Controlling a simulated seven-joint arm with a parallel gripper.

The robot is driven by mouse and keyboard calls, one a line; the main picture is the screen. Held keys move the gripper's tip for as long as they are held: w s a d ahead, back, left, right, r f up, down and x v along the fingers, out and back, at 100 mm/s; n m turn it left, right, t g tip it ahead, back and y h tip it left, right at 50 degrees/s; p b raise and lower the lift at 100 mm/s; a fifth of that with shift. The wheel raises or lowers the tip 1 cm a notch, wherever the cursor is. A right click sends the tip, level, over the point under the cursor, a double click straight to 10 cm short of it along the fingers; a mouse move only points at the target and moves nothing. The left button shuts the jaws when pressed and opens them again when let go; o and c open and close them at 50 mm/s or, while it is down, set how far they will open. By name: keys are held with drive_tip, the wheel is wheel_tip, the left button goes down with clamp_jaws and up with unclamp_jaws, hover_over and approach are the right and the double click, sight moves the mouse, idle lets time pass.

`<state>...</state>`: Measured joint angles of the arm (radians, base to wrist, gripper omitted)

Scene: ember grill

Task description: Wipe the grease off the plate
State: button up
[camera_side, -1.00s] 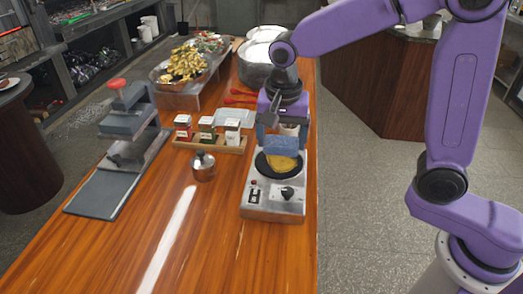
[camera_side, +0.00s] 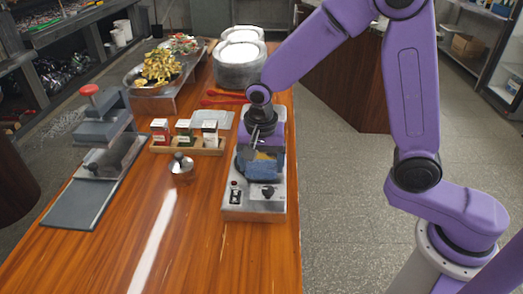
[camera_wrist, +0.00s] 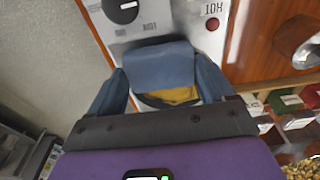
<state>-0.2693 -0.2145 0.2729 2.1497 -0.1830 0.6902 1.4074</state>
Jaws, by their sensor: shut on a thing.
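The hot-plate unit (camera_side: 252,207) is a silver box with a black knob on its front, near the table's right edge. Its round black plate (camera_wrist: 149,101) is mostly hidden by my gripper and the sponge. A yellow grease patch (camera_wrist: 178,96) shows on the plate behind the sponge, and a bit of it shows in the side view (camera_side: 266,156). My gripper (camera_side: 262,160) is shut on a blue sponge (camera_wrist: 160,66), one finger on each side. The sponge (camera_side: 263,171) is low over the front part of the plate and appears to touch it.
A metal-lidded pot (camera_side: 181,167) and a rack of small spice boxes (camera_side: 186,145) stand left of the unit. A grey press (camera_side: 100,150) is further left. Stacked white plates (camera_side: 240,52), red utensils (camera_side: 226,98) and a food bowl (camera_side: 157,70) are behind. The front table is clear.

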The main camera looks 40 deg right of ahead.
drive_tip(key=shift+w+d+f, duration=0.2)
drive_tip(key=shift+w+d, duration=0.1)
drive_tip(key=shift+d, duration=0.05)
drive_tip(key=shift+c, duration=0.4)
drive_tip(key=shift+w+d, duration=3.05)
drive_tip(key=shift+d, duration=0.05)
drive_tip(key=shift+s+a, duration=3.25)
drive_tip(key=shift+a, duration=0.35)
drive_tip(key=shift+w+a, duration=0.65)
drive_tip(key=shift+w, duration=0.15)
drive_tip(key=shift+w+d, duration=3.35)
drive_tip(key=shift+d, duration=0.15)
drive_tip(key=shift+s+a, duration=3.55)
drive_tip(key=shift+a, duration=0.05)
drive_tip(key=shift+d+r, duration=0.1)
drive_tip(key=shift+r, duration=4)
